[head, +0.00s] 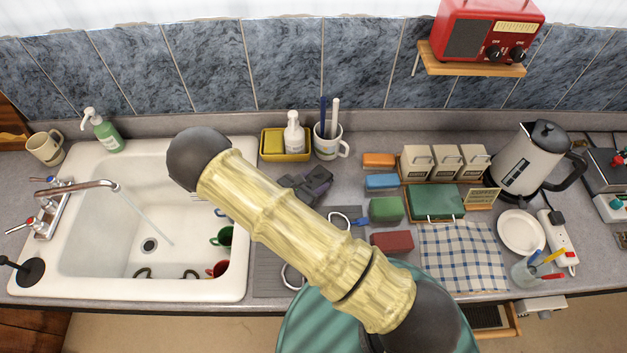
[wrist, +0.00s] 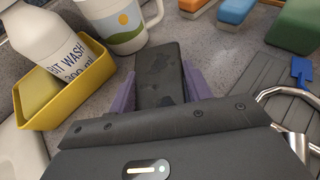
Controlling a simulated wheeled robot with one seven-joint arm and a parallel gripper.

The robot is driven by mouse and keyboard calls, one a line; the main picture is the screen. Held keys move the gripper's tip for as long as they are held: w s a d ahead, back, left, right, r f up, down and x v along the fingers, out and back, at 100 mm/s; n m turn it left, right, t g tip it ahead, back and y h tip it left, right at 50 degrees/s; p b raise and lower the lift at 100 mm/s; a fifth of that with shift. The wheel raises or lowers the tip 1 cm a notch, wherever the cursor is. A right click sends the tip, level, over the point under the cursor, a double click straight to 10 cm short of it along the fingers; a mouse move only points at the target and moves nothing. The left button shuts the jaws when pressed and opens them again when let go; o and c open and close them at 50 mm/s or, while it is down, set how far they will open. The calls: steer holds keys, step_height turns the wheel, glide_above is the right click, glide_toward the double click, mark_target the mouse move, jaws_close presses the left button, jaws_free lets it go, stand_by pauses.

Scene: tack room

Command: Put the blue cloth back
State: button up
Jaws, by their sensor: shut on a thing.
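My gripper (head: 304,187) is low over the counter, just right of the sink and in front of the yellow caddy. In the wrist view a dark, flat-topped slab (wrist: 160,75) lies between its purple side pieces, and the gripper is shut on it. I cannot tell what the slab is; its lower end is hidden by the gripper body. A blue-and-white checked cloth (head: 460,257) lies flat on the counter to the right, well apart from my gripper. No plain blue cloth can be made out.
The yellow caddy (head: 264,149) with a white bottle (head: 293,135) and a mug (head: 330,142) stand close behind my gripper. Orange (head: 379,160), blue (head: 381,182), green (head: 386,208) and red (head: 391,242) blocks stand to the right. The sink (head: 92,283) is left, its tap running.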

steer(key=shift+f, duration=0.15)
steer(key=o, duration=1.1)
steer(key=shift+c, duration=0.2)
steer(key=shift+a, duration=0.15)
steer(key=b+v, duration=0.7)
steer(key=v, duration=1)
steer(key=shift+w+r, duration=0.2)
steer(key=shift+r, duration=0.1)
steer(key=shift+a, duration=0.1)
